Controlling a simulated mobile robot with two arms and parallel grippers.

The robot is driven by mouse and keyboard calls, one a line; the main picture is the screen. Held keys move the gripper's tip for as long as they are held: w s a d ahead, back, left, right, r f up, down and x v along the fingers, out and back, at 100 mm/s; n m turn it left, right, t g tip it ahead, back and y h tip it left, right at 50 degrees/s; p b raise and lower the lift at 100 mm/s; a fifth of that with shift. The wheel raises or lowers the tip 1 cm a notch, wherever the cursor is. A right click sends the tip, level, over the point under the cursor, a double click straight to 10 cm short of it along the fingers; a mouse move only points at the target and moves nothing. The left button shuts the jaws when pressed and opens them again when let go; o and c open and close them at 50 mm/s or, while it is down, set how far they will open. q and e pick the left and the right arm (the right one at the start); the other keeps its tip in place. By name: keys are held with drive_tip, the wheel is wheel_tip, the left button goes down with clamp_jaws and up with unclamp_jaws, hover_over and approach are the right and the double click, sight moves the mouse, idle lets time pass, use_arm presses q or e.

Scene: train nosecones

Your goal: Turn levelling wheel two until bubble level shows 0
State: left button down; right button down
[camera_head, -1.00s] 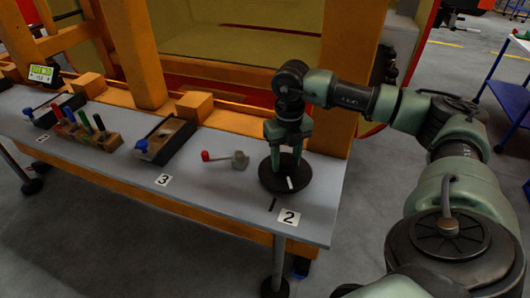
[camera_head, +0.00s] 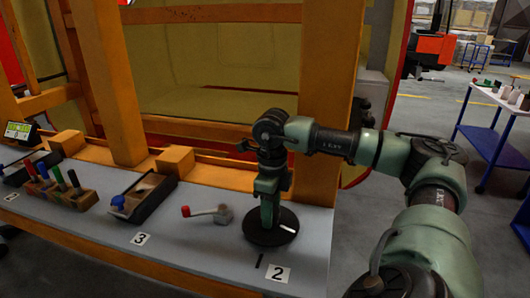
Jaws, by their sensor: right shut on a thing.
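Levelling wheel two (camera_head: 256,236) is a black disc with a white mark, flat on the grey table behind the label 2 (camera_head: 279,274). The white mark points to the right side of the disc, away from the short black line (camera_head: 260,260) on the table in front. My right gripper (camera_head: 269,222) points down and is shut on the wheel's middle, where the grip is largely hidden. A small device with a green lit display (camera_head: 19,130), perhaps the bubble level, stands at the far left; its reading is too small to tell. My left gripper is not in view.
A black tray (camera_head: 140,204) and a wooden block with coloured handles (camera_head: 60,194) stand further left. An orange post rises behind the wheel.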

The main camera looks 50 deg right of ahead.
drive_tip(key=shift+w+r, duration=0.1)
drive_tip(key=shift+r, duration=0.05)
idle(0.4)
drive_tip(key=c, duration=0.8)
unclamp_jaws()
drive_tip(key=shift+o, duration=0.2)
wheel_tip(320, 180, up, 8)
drive_tip(key=shift+f, duration=0.15)
